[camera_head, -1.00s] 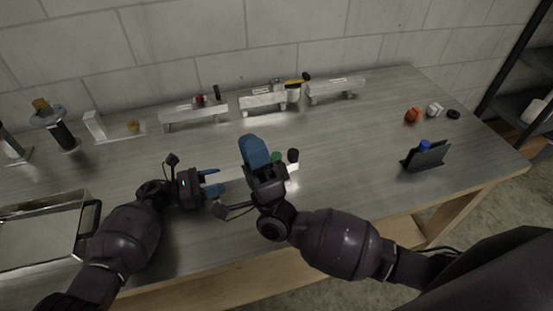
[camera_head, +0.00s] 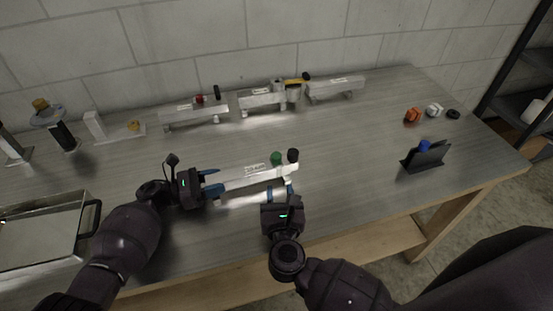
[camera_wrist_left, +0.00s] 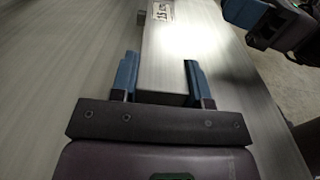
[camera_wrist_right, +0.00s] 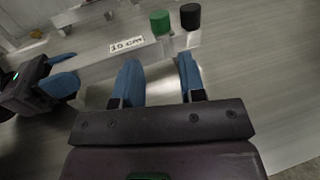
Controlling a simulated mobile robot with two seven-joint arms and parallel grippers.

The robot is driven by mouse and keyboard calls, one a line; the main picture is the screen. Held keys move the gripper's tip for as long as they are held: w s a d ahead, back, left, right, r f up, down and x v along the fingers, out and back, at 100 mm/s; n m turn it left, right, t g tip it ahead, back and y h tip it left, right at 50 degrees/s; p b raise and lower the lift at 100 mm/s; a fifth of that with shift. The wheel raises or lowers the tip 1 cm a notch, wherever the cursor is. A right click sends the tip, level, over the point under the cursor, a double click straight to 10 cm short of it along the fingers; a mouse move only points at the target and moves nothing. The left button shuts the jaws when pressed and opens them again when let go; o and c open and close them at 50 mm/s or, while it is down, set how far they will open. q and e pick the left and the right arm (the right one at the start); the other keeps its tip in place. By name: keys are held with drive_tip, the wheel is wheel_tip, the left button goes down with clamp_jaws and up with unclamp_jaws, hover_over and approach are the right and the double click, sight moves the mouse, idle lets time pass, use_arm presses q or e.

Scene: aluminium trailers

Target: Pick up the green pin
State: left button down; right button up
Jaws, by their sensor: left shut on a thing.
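The green pin (camera_head: 276,158) stands upright at the right end of a pale aluminium trailer bar (camera_head: 250,176), beside a black-topped pin (camera_head: 293,155). In the right wrist view the green pin (camera_wrist_right: 160,22) is beyond my fingertips, next to the black-topped pin (camera_wrist_right: 190,15). My left gripper (camera_head: 212,183) is shut on the left end of the bar, which shows between its fingers in the left wrist view (camera_wrist_left: 161,72). My right gripper (camera_head: 281,189) is open and empty, just in front of the bar's right end and apart from the green pin.
Several similar aluminium pieces (camera_head: 195,112) stand along the back wall. A metal tray (camera_head: 45,235) is at the left. A dark stand (camera_head: 428,157) with a blue-topped pin (camera_head: 424,145) and small knobs, one orange (camera_head: 412,115), are at the right. The table's centre right is clear.

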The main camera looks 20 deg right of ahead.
sight(277, 161)
drive_tip(key=shift+x, duration=5.9)
drive_tip(key=c, duration=0.6)
drive_tip(key=shift+o, duration=0.2)
drive_tip(key=shift+r, duration=0.1)
wheel_tip(277, 161, up, 10)
drive_tip(key=shift+f, duration=0.1)
use_arm(q)
drive_tip(key=c, duration=0.5)
unclamp_jaws()
